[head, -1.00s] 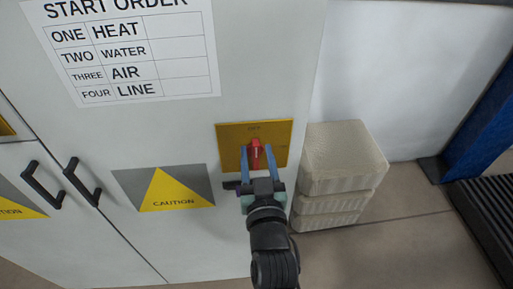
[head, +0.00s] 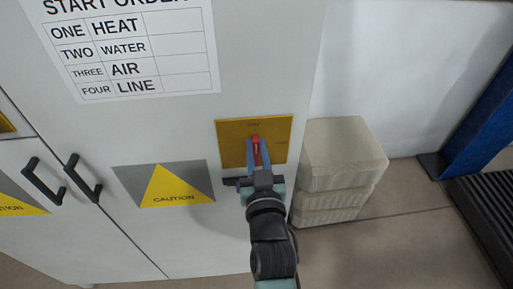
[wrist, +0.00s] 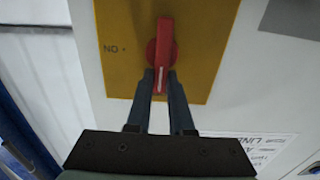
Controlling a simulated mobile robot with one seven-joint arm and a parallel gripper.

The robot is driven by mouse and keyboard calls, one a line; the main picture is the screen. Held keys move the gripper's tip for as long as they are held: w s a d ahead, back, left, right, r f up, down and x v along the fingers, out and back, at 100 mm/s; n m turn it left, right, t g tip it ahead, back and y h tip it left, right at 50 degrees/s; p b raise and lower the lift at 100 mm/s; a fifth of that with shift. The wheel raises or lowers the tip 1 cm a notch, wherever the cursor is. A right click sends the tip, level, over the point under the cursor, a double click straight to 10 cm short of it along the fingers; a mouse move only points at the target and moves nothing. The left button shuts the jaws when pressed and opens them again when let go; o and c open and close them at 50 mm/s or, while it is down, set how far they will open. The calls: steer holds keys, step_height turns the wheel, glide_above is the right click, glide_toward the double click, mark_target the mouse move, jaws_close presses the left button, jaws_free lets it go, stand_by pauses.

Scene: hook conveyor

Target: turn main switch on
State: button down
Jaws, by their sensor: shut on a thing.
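The main switch is a red rotary handle (head: 256,150) on a yellow plate (head: 233,131) on the pale cabinet front. In the wrist view the red handle (wrist: 161,50) stands along the line of my fingers, with a white mark near its lower end. The yellow plate (wrist: 207,35) has "NO" lettering on its left, seen upside down. My gripper (head: 257,157) is shut on the lower end of the handle, one blue finger on each side. It also shows in the wrist view (wrist: 160,82). The fingers hide part of the handle in the head view.
Pale stacked blocks (head: 345,158) stand on the floor right of the cabinet. Two black door handles (head: 82,179) and a caution sign (head: 163,187) are to the left. A start order sheet (head: 130,50) hangs above. A blue post (head: 482,130) is at far right.

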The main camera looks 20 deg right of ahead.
steer(key=shift+m, duration=0.3)
steer(key=shift+s+d+f+m+p, duration=0.2)
steer(key=shift+d+f+m, duration=0.25)
steer(key=shift+m, duration=2.4)
steer(key=shift+s+d+f+m+p, duration=0.15)
steer(key=shift+d+f+m, duration=0.25)
steer(key=shift+m, duration=2.5)
steer(key=shift+s+d+f+m+p, duration=0.1)
steer(key=shift+d+f+m+p, duration=0.25)
steer(key=shift+m, duration=2.5)
steer(key=shift+f, duration=0.1)
steer(key=c, duration=0.8)
jaws_free()
